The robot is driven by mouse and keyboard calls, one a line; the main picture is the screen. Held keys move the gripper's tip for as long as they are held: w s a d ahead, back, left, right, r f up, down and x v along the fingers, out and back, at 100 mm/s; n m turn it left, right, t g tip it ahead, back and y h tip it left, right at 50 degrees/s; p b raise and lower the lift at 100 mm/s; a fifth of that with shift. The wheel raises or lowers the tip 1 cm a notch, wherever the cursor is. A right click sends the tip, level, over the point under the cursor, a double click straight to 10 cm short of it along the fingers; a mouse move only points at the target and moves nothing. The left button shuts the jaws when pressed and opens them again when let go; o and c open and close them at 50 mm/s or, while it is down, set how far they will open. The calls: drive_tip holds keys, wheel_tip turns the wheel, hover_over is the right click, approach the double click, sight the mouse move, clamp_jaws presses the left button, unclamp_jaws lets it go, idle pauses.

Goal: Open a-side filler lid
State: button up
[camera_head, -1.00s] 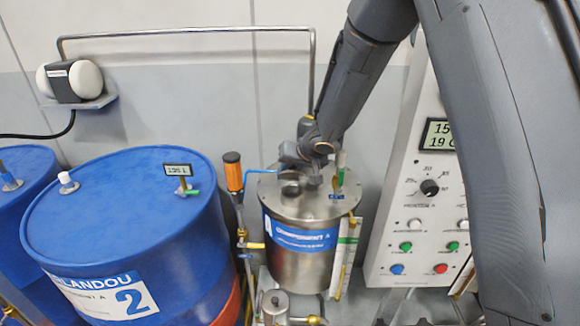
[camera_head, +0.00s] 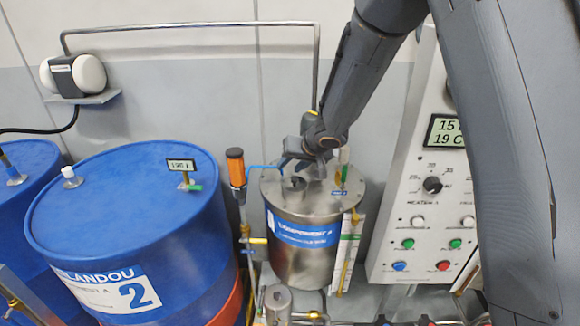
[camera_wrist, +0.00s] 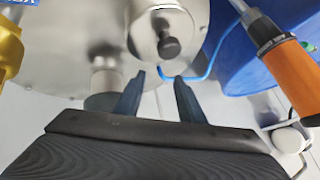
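The steel tank labelled component A (camera_head: 305,262) stands in the middle of the head view. In the head view the lid is small and partly covered by my gripper (camera_head: 293,163). In the wrist view my gripper (camera_wrist: 160,79) has its two dark fingers apart with nothing between them. The fingertips are just short of the lid's near edge; I cannot tell whether they touch it.
A short metal stub (camera_wrist: 104,78) rises from the tank top. A blue drum (camera_head: 120,225) stands left and a control panel (camera_head: 425,200) right.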

sight(300, 180)
drive_tip(key=v, duration=0.7)
drive_tip(key=shift+s, duration=0.1)
